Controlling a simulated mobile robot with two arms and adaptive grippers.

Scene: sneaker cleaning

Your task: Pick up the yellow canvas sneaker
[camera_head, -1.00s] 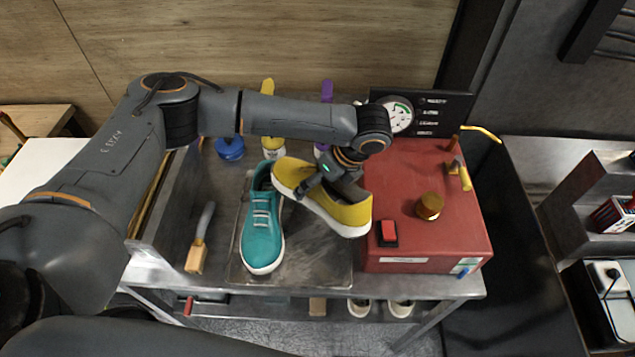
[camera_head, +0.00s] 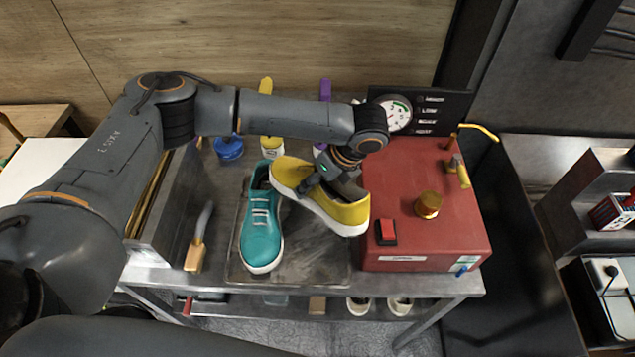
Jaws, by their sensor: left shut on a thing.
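The yellow canvas sneaker (camera_head: 348,215) has a white sole and lies slanted in the picture, its toe to the upper left. My left gripper (camera_head: 318,186) is shut on the yellow sneaker near its opening and hides part of it. Whether the sneaker is clear of the tray cannot be told from this view. A teal sneaker (camera_head: 262,235) with white laces rests on the metal tray (camera_head: 315,262), just left of the yellow one. My right gripper is not in view.
A red machine (camera_head: 440,245) with a gauge (camera_head: 397,113), a brass knob and a red switch stands close on the right. A wooden-ended brush (camera_head: 196,252) lies left of the tray. Blue (camera_head: 229,148), yellow and purple bottles stand behind. White-toed shoes (camera_head: 358,306) sit on the lower shelf.

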